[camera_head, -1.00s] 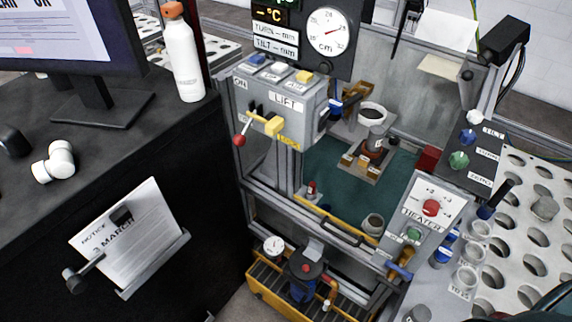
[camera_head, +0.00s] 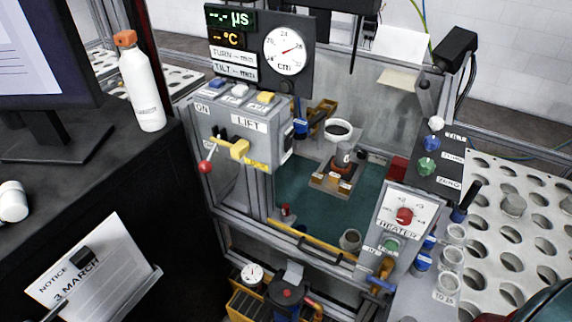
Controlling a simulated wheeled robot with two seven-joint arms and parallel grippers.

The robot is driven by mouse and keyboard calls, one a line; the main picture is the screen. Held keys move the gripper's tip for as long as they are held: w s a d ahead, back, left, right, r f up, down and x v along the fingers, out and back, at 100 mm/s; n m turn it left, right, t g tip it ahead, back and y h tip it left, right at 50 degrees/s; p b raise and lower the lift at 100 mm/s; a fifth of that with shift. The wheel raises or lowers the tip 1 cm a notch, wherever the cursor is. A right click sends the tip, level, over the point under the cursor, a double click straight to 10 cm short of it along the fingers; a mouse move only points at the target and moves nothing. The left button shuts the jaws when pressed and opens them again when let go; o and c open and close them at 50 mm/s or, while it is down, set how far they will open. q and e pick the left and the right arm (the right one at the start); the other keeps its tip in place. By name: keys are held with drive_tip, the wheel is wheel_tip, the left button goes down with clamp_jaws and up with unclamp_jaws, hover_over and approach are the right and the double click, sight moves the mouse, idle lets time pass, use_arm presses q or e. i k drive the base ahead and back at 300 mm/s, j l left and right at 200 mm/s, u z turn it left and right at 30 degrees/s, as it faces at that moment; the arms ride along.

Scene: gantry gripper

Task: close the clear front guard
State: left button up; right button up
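The gantry cell stands in the middle of the head view, with a dark green floor (camera_head: 300,205) inside. Along its lower front runs a yellow strip (camera_head: 312,240) with a dark bar handle (camera_head: 318,251) just below it. These seem to belong to the clear front guard, but the clear sheet itself is hard to make out, and I cannot tell its exact position. Neither of my grippers is in view. A dark rounded shape at the lower right corner may be part of my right arm.
A LIFT box (camera_head: 240,135) with a red-knobbed lever stands at the cell's left front. A HEATER panel (camera_head: 402,215) stands at its right front. A perforated white table (camera_head: 500,235) is at right; a dark bench with a white bottle (camera_head: 142,90) is at left.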

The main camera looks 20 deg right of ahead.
sight(341, 253)
drive_tip(key=z, duration=0.95)
